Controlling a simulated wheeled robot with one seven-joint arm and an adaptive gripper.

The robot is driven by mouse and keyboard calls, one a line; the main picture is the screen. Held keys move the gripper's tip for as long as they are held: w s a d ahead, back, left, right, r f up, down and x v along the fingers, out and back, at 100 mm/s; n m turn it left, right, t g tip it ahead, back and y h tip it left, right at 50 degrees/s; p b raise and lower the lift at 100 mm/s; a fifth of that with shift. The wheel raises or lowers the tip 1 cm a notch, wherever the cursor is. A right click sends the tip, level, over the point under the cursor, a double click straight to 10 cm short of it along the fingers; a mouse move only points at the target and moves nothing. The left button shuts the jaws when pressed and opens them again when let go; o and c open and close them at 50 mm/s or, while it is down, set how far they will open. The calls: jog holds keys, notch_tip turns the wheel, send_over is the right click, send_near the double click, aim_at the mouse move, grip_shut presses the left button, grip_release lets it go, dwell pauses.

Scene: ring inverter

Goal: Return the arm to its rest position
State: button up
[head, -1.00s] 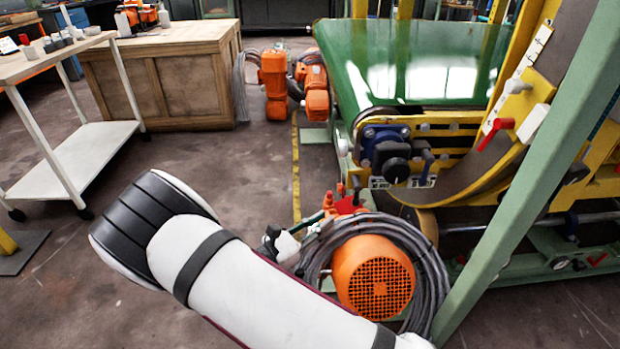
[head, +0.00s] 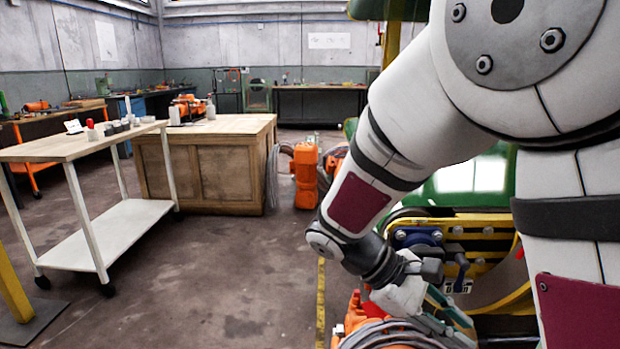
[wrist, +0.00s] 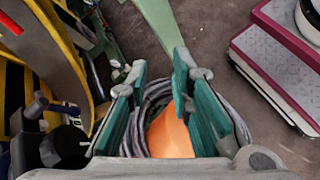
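My arm (head: 420,110) is folded in front of the head camera on the right, with its elbow high and its forearm reaching down. My gripper (head: 458,318) hangs low in the head view, near the machine's front end and above the orange motor (head: 362,318). In the wrist view my gripper (wrist: 158,80) has its teal fingers apart with nothing held between them. Through the gap the orange motor (wrist: 170,135) and coiled grey cables (wrist: 155,100) show below. Whether the fingers touch the cables is hard to tell.
The yellow and green conveyor machine (head: 490,225) stands close behind my arm, partly hidden by it. A white-legged cart (head: 110,228) and a wooden cabinet (head: 215,175) stand at the left. The floor (head: 220,270) between them and the arm is clear.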

jog(key=s+a+r+m+t+y, duration=0.1)
jog(key=s+r+m+y, duration=0.15)
jog(key=s, duration=0.55)
jog(key=s+a+r+m+t+y, duration=0.1)
jog(key=s+r+m+y, duration=0.1)
jog(key=s+m+y, duration=0.35)
jog(key=s+a+r+m+t+y, duration=0.1)
jog(key=s+r+m+y, duration=0.1)
jog(key=s, duration=0.7)
notch_tip(320, 180, up, 33)
jog(key=t+p, duration=0.4)
jog(key=p, duration=2.7)
jog(key=shift+d+n+p, duration=0.25)
jog(key=shift+n+p, duration=0.05)
jog(key=shift+a, duration=0.1)
